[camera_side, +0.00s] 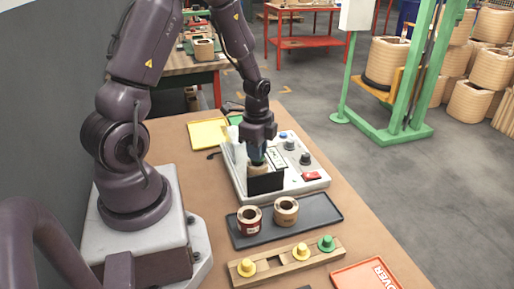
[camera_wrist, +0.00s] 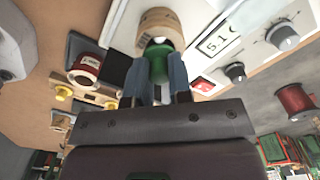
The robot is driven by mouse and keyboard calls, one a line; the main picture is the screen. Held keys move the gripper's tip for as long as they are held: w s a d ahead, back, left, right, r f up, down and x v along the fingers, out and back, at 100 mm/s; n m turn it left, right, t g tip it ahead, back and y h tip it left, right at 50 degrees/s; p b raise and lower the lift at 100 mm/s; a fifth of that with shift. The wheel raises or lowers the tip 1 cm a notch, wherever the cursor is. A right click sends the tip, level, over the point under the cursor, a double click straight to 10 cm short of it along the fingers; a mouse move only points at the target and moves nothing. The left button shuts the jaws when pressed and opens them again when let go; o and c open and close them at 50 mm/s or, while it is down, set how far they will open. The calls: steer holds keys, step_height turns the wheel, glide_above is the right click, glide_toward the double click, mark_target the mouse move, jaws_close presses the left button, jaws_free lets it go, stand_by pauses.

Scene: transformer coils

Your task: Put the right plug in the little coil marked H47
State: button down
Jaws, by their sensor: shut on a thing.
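My gripper (camera_side: 262,140) points down over the white tester. In the wrist view its two blue-grey fingers (camera_wrist: 157,85) are shut on a green plug (camera_wrist: 157,66). The plug is at the open mouth of a tan coil (camera_wrist: 160,25); how far it is inside I cannot tell. In the side view this coil (camera_side: 257,167) stands on the tester, partly hidden by a black plate and the gripper. A red-labelled coil (camera_side: 249,220) and a tan coil (camera_side: 285,211) stand upright on a dark tray (camera_side: 318,213). I cannot read H47 on any coil.
The tester (camera_side: 312,174) has knobs, a display and a red switch. In front, a wooden rack (camera_side: 275,265) holds two yellow plugs (camera_side: 246,267) (camera_side: 301,251) and a green plug (camera_side: 326,243). A red-orange tray (camera_side: 368,278) lies at the front right and a yellow one (camera_side: 207,133) behind.

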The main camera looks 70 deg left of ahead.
steer(key=shift+f, duration=0.6)
steer(key=c, duration=0.6)
jaws_free()
steer(key=shift+o, duration=0.2)
steer(key=shift+r, duration=3.1)
